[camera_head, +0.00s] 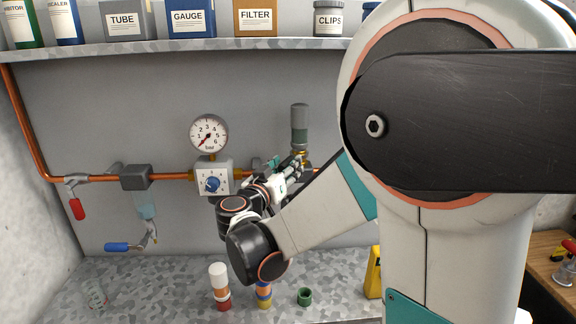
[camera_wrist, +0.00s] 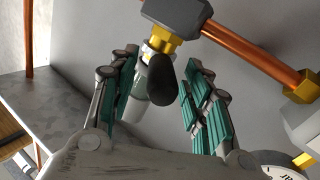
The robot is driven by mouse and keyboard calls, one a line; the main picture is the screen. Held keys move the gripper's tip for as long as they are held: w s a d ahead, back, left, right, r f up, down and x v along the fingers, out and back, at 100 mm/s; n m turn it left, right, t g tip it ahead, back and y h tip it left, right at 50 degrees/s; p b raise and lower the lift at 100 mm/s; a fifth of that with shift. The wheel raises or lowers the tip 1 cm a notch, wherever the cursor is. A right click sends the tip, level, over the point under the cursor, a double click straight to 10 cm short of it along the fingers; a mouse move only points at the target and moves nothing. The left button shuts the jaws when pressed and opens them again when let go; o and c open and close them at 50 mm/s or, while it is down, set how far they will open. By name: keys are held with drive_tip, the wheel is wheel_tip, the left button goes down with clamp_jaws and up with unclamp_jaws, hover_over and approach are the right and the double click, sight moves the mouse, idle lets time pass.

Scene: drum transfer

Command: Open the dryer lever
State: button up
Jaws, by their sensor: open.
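My gripper (camera_head: 289,173) is at the wall pipe, just below the grey-green upright cylinder (camera_head: 299,128) that I take for part of the dryer. In the wrist view my gripper (camera_wrist: 160,95) is open, with its teal-padded fingers spread on either side of a dark rounded handle (camera_wrist: 161,82). This looks like the dryer lever, seen nearly end-on. No contact between pads and handle shows. Behind it are a yellow brass fitting (camera_wrist: 164,46) and a grey block (camera_wrist: 178,12). In the head view my gripper and wrist hide the handle.
A pressure gauge (camera_head: 208,133) and a regulator with a blue knob (camera_head: 213,184) are close left of my gripper. Red (camera_head: 77,209) and blue (camera_head: 122,247) levers are farther left. A white-capped container (camera_head: 218,278) and a green ring (camera_head: 304,296) stand on the bench below.

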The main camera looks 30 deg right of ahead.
drive_tip(key=v, duration=0.5)
drive_tip(key=shift+s+a, duration=0.25)
drive_tip(key=w+a+r+n+t+y, duration=0.1)
drive_tip(key=a+r+n+t+y, duration=0.4)
drive_tip(key=a+r+t+y, duration=0.45)
drive_tip(key=s+a+f+n+g+y, duration=0.1)
drive_tip(key=s+a+n+g+y, duration=0.15)
drive_tip(key=a+n+y, duration=0.35)
drive_tip(key=s+d+f+m+g, duration=0.1)
drive_tip(key=s+f+g, duration=0.4)
drive_tip(key=s+f, duration=0.4)
drive_tip(key=s+d+f+m+g+h, duration=0.1)
drive_tip(key=s+d+f+g, duration=0.1)
drive_tip(key=s+f+g, duration=0.3)
drive_tip(key=s+f, duration=0.4)
drive_tip(key=s, duration=0.3)
drive_tip(key=shift+d+f+m+g, duration=0.25)
drive_tip(key=shift+f+m+g, duration=0.05)
drive_tip(key=shift+f+g, duration=0.1)
